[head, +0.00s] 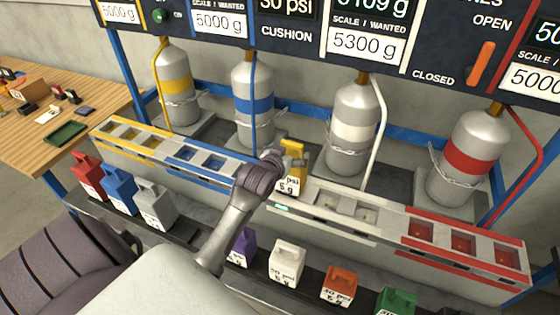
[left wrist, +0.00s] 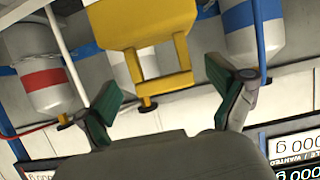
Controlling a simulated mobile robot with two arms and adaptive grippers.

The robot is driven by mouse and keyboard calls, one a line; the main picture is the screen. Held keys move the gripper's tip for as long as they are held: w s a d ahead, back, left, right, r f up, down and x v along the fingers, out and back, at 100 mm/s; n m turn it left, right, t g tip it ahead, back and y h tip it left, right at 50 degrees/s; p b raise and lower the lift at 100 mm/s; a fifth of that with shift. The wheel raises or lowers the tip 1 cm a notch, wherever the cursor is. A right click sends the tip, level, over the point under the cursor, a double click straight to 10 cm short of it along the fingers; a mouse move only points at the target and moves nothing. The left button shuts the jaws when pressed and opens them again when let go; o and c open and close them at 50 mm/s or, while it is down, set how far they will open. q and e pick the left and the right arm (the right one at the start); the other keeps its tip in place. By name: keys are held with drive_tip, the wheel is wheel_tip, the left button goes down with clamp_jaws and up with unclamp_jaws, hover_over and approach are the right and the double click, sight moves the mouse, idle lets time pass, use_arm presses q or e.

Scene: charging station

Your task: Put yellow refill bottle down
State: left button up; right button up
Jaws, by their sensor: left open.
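The yellow refill bottle (head: 294,158) is at the middle of the slotted rail, between its blue and white sections, partly hidden by my left gripper (head: 272,163). It also fills the upper middle of the left wrist view (left wrist: 145,22), where its handle points down towards my open left gripper (left wrist: 165,88). The green finger pads are spread wide on either side of the handle, with visible gaps. My right gripper is not in view.
Red (head: 90,177), blue (head: 119,190) and grey (head: 155,206) bottles stand on the front ledge at left. Purple (head: 242,248), white (head: 287,263), orange (head: 339,286) and green (head: 396,302) ones stand further right. Banded tanks (head: 352,130) and hoses stand behind the rail (head: 385,234).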

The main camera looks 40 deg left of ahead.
use_arm(q)
drive_tip(key=b+v, duration=0.1)
drive_tip(key=v, duration=0.8)
drive_tip(key=shift+s+f, duration=0.1)
drive_tip(key=s+d+f+g, duration=0.1)
drive_tip(key=s+d+f, duration=0.1)
drive_tip(key=s, duration=0.1)
drive_tip(key=s+d+f+m+g+h, duration=0.1)
drive_tip(key=s+d+f, duration=0.2)
drive_tip(key=s+d+f+m+g, duration=0.1)
drive_tip(key=s+d+f+g, duration=0.1)
drive_tip(key=s+f, duration=0.1)
drive_tip(key=shift+d+f+h, duration=0.1)
drive_tip(key=shift+d+h, duration=0.05)
drive_tip(key=shift+h, duration=0.25)
drive_tip(key=s+d+f+m+g+h, duration=0.1)
drive_tip(key=s+d+f+g, duration=0.25)
drive_tip(key=s, duration=0.45)
drive_tip(key=s+d+f+m+g, duration=0.2)
drive_tip(key=s+d, duration=0.2)
drive_tip(key=s, duration=0.3)
wheel_tip(320, 180, down, 28)
drive_tip(key=g+b, duration=0.1)
drive_tip(key=b, duration=0.4)
drive_tip(key=s+a+f+g+b, duration=0.1)
drive_tip(key=s+a+f+b, duration=0.2)
drive_tip(key=s+f, duration=1.5)
wheel_tip(320, 180, down, 4)
drive_tip(key=shift+r, duration=0.15)
